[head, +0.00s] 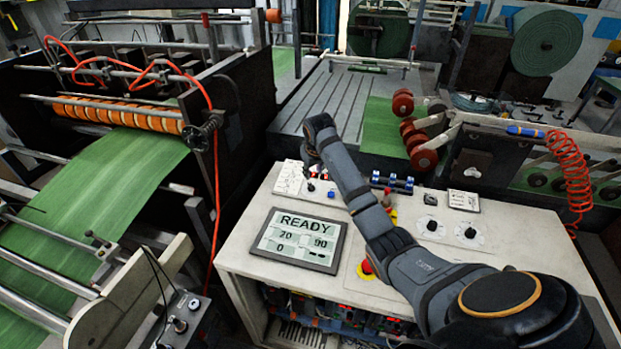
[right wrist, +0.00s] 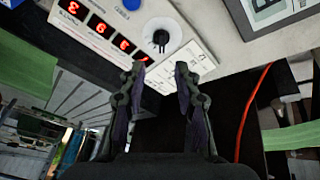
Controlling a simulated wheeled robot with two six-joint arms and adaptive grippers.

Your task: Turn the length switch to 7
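The right wrist view shows a black rotary knob on a round white dial (right wrist: 160,38), set in the pale panel. Its numbers are too small to read, and I cannot tell its label. My right gripper (right wrist: 160,75) is open and empty, with the knob ahead of and between its two fingers, apart from them. In the head view my right arm reaches over the console (head: 240,240) to its far left corner. Two more dials, a left one (head: 432,225) and a right one (head: 470,232), sit on the console's right side. My left gripper is not in view.
A READY screen (head: 299,240) is on the console. A red digit display (right wrist: 100,27) and a blue button (right wrist: 131,4) are close to the knob. A red stop button (head: 366,268) is beside my arm. Green web (head: 100,170) runs through the machine at left.

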